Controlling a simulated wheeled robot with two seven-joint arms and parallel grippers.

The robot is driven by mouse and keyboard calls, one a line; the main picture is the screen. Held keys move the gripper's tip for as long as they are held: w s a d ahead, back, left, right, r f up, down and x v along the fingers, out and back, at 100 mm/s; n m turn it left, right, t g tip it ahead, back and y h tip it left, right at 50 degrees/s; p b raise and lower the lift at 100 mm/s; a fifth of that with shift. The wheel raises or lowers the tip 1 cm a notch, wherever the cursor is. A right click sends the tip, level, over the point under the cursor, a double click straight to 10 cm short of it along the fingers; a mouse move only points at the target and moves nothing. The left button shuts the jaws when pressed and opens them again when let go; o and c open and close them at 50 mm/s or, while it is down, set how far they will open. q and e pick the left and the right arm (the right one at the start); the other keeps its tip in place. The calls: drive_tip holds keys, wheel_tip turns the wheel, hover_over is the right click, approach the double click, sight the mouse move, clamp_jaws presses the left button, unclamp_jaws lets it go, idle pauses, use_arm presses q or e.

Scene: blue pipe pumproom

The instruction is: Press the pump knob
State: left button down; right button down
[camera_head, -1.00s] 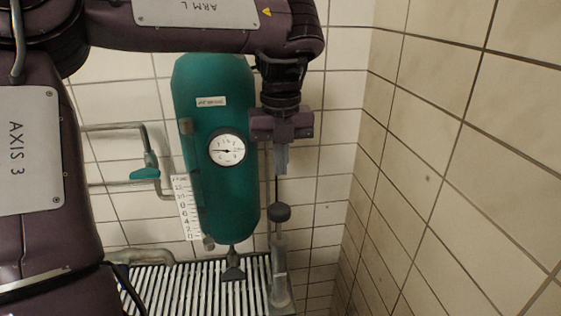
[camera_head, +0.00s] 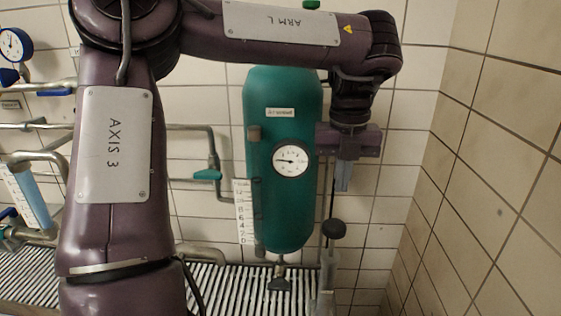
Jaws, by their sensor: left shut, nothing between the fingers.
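My left gripper (camera_head: 343,188) points down and is shut and empty. It is above the knob in the picture, with a gap between its fingertips and the knob. A thin dark rod shows beside the fingers. I cannot tell how far the gripper is from the knob in depth. My right gripper is not in view.
The green tank (camera_head: 285,215) with a round gauge (camera_head: 290,160) stands just left of the gripper. A valve with a teal handle (camera_head: 207,175) is on the left pipe. A slatted grate (camera_head: 225,285) lies below. The tiled right wall (camera_head: 490,190) is close.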

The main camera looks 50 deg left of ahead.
use_arm(q)
wheel_tip(320, 180, up, 6)
drive_tip(key=m+p, duration=0.4)
drive_tip(key=m, duration=1.4)
hover_over(332, 224)
drive_tip(key=shift+w+f, duration=0.1)
drive_tip(key=shift+f, duration=0.15)
wheel_tip(332, 224, down, 14)
drive_tip(key=shift+r, duration=0.1)
